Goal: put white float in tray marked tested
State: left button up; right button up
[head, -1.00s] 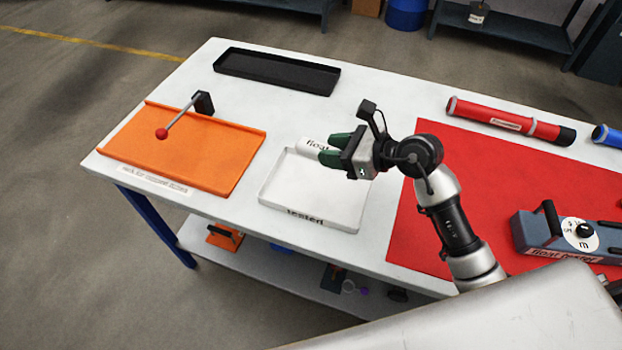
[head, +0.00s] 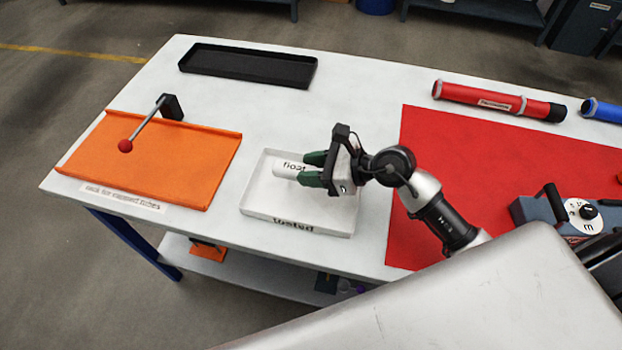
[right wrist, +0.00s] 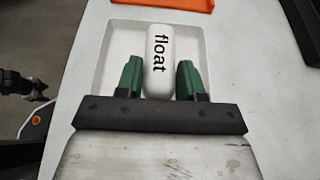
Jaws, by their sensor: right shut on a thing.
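The white float (head: 287,169), a rounded white cylinder printed "float", is within the outline of the white tray (head: 338,216) in the head view. The tray has low walls and "tested" on its front wall. My right gripper (head: 304,168) is shut on the float, with green fingers on either side of it. The right wrist view shows the float (right wrist: 160,48) between the fingers with the tray (right wrist: 124,48) behind it. I cannot tell whether the float touches the tray floor.
An orange rack (head: 160,158) with a red-knobbed lever (head: 125,146) stands to the left. A black tray (head: 248,68) lies at the back. A red mat (head: 470,150), a red tube (head: 495,101) and a tester box (head: 560,215) are to the right. White table is bare around the tray.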

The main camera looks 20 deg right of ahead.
aim_at(311, 194)
jog(key=shift+s+a+f, duration=0.1)
jog(key=shift+s+f, duration=0.1)
jog(key=shift+s, duration=0.05)
jog(key=shift+f, duration=0.35)
notch_tip(311, 194, down, 3)
jog(key=shift+f, duration=0.15)
pick_arm(q)
jog(key=shift+w, duration=0.3)
pick_arm(e)
jog(key=shift+f, duration=0.1)
jog(key=o, duration=1)
pick_arm(q)
jog(key=shift+f, duration=0.15)
